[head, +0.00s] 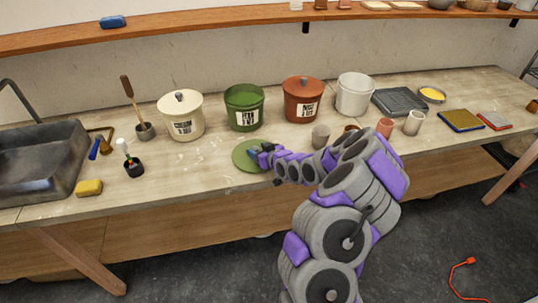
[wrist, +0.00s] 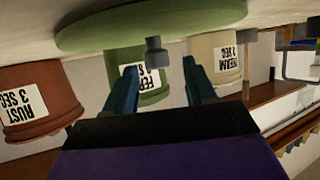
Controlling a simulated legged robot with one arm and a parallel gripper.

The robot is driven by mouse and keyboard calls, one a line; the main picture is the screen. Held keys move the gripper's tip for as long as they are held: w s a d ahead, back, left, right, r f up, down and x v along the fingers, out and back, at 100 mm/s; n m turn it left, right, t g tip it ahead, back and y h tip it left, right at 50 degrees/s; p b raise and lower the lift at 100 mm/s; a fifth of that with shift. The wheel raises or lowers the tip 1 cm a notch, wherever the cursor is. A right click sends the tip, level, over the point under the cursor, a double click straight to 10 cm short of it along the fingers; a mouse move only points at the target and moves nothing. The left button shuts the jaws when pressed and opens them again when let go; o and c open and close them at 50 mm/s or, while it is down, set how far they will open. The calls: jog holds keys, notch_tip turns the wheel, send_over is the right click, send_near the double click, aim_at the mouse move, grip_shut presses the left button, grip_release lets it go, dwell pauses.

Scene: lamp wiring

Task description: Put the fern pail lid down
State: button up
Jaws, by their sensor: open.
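The green fern pail lid (head: 240,160) lies on the bench in front of the pails. In the wrist view, which is upside down, the lid (wrist: 85,35) has its grey knob (wrist: 155,52) facing away from the bench. My gripper (head: 258,151) is at the lid's right side in the head view. In the wrist view its two fingers (wrist: 159,68) are spread apart, with the knob just beyond and between the tips, touching neither. The green fern pail (head: 243,96) stands behind the lid, uncovered, with a white label.
A lidded cream pail (head: 182,112) stands left of the fern pail, and a lidded rust pail (head: 303,98) and open white pail (head: 355,94) stand right. Several cups sit near my arm. A yellow sponge (head: 89,188) and sink (head: 38,160) are left. Bench left of the lid is clear.

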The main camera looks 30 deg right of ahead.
jog(key=p+v, duration=0.1)
jog(key=v, duration=0.9)
jog(key=shift+w+p, duration=0.1)
jog(key=shift+p, duration=0.25)
jog(key=shift+d, duration=0.2)
jog(key=s+a+r+n+g, duration=0.2)
jog(key=s+a+r+g, duration=0.3)
jog(key=s+a+g, duration=0.6)
jog(key=s+a+r+m+g, duration=0.1)
jog(key=s+a+r, duration=0.2)
jog(key=s, duration=0.6)
jog(key=s+a+r+m+g+h, duration=0.1)
jog(key=s+a+r, duration=0.2)
jog(key=s, duration=0.7)
jog(key=s+a+r+m+g, duration=0.1)
jog(key=s+a+r, duration=0.3)
jog(key=s, duration=0.5)
jog(key=shift+s+r+g, duration=0.15)
jog(key=shift+r+g, duration=0.15)
jog(key=shift+g, duration=0.3)
